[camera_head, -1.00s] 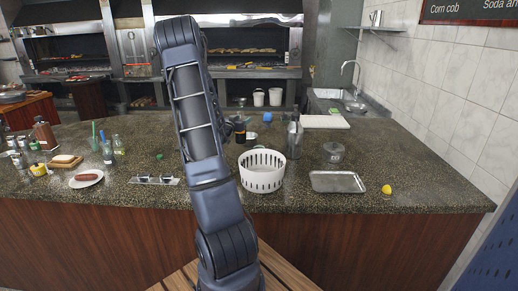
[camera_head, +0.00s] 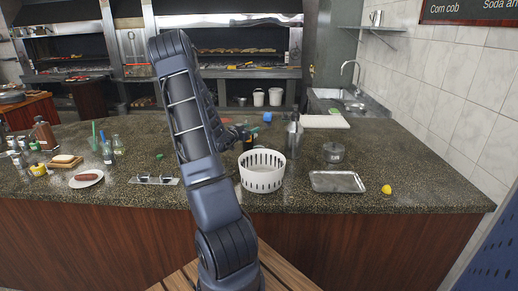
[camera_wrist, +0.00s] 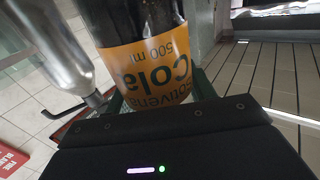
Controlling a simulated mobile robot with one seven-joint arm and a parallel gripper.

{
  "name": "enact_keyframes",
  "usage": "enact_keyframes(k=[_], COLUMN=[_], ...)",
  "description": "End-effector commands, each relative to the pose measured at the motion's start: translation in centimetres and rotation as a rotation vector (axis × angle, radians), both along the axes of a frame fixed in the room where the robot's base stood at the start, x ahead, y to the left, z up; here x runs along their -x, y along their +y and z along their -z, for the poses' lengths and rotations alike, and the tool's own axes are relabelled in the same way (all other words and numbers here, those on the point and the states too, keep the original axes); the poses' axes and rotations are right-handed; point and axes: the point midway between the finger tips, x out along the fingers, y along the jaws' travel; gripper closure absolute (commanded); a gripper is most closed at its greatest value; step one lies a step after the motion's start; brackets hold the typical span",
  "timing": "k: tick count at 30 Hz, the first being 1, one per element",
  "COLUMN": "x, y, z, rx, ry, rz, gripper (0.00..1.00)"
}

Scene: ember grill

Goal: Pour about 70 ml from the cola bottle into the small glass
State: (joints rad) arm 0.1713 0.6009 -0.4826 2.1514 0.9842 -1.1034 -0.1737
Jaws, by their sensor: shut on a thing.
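The cola bottle (camera_wrist: 150,45), dark with an orange label reading "Cola 500 ml", fills the middle of the wrist view. My gripper (camera_wrist: 155,97) is shut on it, with fingers at both sides of the label. The bottle's neck and mouth are out of that view. In the head view my gripper (camera_head: 240,135) is behind my arm, above the counter and just behind the white basket; the bottle is mostly hidden there. I cannot pick out the small glass with certainty. A clear glass vessel (camera_head: 117,146) stands at the left, and another may be hidden behind my arm.
A white slotted basket (camera_head: 262,178) stands just in front of my gripper. A grey metal bottle (camera_head: 294,140) is right of it and close by in the wrist view (camera_wrist: 50,50). A metal tray (camera_head: 337,182), lidded container (camera_head: 334,152) and lemon (camera_head: 386,189) lie farther right.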

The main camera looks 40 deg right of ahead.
Motion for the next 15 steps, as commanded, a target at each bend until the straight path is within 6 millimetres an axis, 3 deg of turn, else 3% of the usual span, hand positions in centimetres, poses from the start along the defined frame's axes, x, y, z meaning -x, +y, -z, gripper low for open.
enact_keyframes(k=[10,15], x=[0.3,0.4], y=[0.0,0.0], z=[-0.2,-3.5], rx=[0.024,0.041], ry=[-0.159,-0.274], rz=[0.001,0.000], gripper=[0.77,0.77])
